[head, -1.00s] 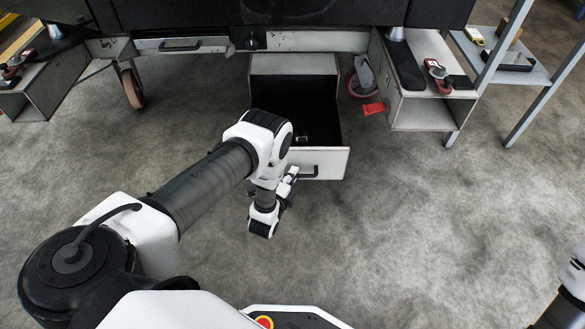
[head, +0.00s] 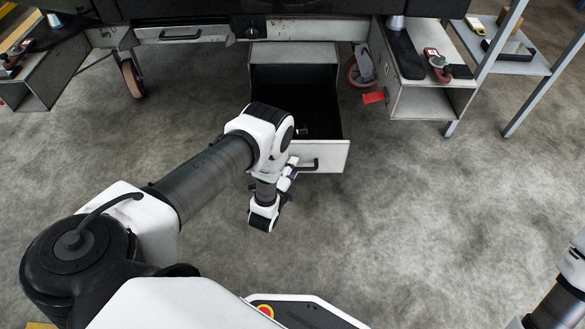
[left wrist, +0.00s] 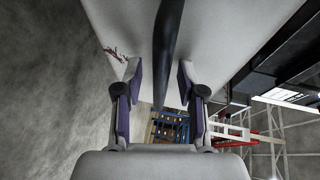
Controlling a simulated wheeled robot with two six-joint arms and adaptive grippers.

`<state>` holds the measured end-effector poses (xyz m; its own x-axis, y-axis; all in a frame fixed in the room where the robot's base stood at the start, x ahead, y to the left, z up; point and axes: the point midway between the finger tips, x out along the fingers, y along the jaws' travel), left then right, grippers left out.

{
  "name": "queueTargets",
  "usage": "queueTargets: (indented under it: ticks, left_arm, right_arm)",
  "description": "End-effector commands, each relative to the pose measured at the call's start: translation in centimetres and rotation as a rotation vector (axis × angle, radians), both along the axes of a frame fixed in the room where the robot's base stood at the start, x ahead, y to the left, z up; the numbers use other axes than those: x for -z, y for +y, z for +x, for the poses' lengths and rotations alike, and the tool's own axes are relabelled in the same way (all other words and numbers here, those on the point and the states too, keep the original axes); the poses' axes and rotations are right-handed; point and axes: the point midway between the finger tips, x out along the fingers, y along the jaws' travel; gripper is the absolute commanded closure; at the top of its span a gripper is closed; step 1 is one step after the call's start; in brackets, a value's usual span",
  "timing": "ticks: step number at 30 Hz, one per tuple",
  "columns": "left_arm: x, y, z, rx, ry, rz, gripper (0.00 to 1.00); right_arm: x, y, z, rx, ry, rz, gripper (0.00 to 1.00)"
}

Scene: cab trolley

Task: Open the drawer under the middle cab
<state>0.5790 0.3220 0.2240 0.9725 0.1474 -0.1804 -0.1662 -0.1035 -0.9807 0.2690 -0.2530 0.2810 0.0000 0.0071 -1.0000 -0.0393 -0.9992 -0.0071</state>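The middle cab's drawer (head: 327,156) is a pale box with a dark inside, standing well out from under the black cab (head: 290,8). Its front panel has a black bar handle (head: 303,165), which also shows in the left wrist view (left wrist: 168,45). My left gripper (head: 287,178) is at the left part of the drawer front, partly hidden by my wrist. In the left wrist view its fingers (left wrist: 159,78) are apart on either side of the handle, with gaps showing. My right gripper is out of the head view; only part of that arm shows at lower right.
A caster wheel (head: 362,68) and a red tag (head: 373,97) are right of the drawer. An open-ended side box (head: 430,103) stands beyond them, beside a metal-legged shelf (head: 520,63). Another side box (head: 45,80) is at left. The floor before the drawer is clear.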

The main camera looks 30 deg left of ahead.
Motion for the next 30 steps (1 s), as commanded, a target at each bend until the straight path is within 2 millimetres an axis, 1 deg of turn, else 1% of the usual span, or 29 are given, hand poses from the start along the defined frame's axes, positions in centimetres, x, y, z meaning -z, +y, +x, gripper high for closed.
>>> queueTargets:
  ticks: [4,7,11,15,19,23,30]
  left_arm:
    - [0.0,-0.1,-0.4,0.0,0.001,0.0,0.61]
    - [-0.2,-0.3,-1.8,0.0,0.004,-0.001,0.61]
    - [-0.8,-0.8,-4.9,0.0,0.006,-0.001,0.61]
    - [-1.4,-1.3,-8.5,0.001,0.005,-0.001,0.61]
    - [-1.9,-1.7,-10.8,0.001,0.004,-0.001,0.61]
    - [-2.2,-1.8,-11.7,0.0,0.0,0.0,0.61]
    - [-2.2,-1.8,-11.7,0.0,0.0,0.0,0.61]
  right_arm:
    - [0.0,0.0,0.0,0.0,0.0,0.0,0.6]
    - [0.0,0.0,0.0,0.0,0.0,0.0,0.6]
    - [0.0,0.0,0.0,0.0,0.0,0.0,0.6]
    - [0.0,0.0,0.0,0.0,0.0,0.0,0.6]
    - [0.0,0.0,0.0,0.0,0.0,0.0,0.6]
    - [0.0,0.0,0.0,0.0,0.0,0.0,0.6]
    - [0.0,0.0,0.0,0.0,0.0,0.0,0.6]
